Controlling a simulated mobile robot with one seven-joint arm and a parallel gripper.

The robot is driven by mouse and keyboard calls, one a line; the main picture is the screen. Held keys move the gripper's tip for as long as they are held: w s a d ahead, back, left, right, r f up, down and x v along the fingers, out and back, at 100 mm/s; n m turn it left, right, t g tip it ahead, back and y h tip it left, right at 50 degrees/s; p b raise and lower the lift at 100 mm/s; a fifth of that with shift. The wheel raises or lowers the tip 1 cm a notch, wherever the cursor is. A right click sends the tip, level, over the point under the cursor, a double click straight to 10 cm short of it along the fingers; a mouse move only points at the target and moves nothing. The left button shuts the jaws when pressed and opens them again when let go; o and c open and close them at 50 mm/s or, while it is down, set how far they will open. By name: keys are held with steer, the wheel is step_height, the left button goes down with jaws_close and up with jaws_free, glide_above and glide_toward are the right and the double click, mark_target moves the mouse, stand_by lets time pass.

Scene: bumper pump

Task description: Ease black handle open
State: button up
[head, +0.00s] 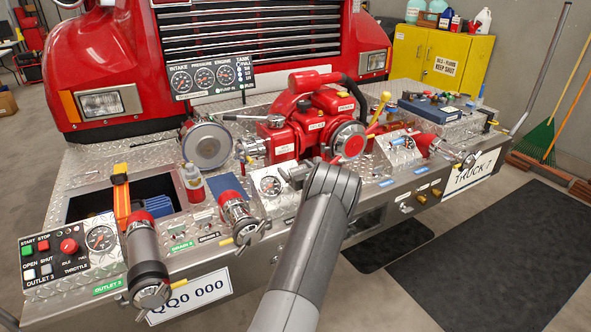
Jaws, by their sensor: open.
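The red pump (312,125) sits on the middle of the bumper deck in the head view. A thick black curved piece (352,88) arches over its right side. I cannot tell for sure which part is the black handle, and it may be hidden behind my arm. My grey arm rises from the bottom, and its rounded joint covers part of the panel in front of the pump. A small grey part left of that joint appears to be my gripper (296,174), open, near a round gauge (270,186). Its fingertips are not clear, and I see nothing held.
The diamond-plate bumper (130,158) carries red and chrome outlets (238,214), a long grey outlet (145,255) and a throttle panel (70,244). A yellow-tipped lever (380,108) stands right of the pump.

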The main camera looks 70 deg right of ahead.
mark_target(299, 170)
steer(key=c, duration=1.4)
steer(key=shift+s+a+r, duration=0.25)
steer(key=shift+s+r, duration=0.05)
steer(key=shift+r, duration=0.4)
steer(key=shift+s+a+r, duration=0.25)
steer(key=shift+a+r, duration=0.05)
steer(key=shift+r, duration=0.45)
steer(key=shift+s+a+r, duration=0.25)
steer(key=shift+s+r, duration=0.05)
steer(key=shift+r, duration=0.4)
steer(key=o, duration=1)
steer(key=shift+a+r, duration=0.1)
steer(key=o, duration=0.4)
steer(key=v, duration=1)
steer(key=shift+s+a, duration=0.25)
steer(key=shift+s, duration=0.05)
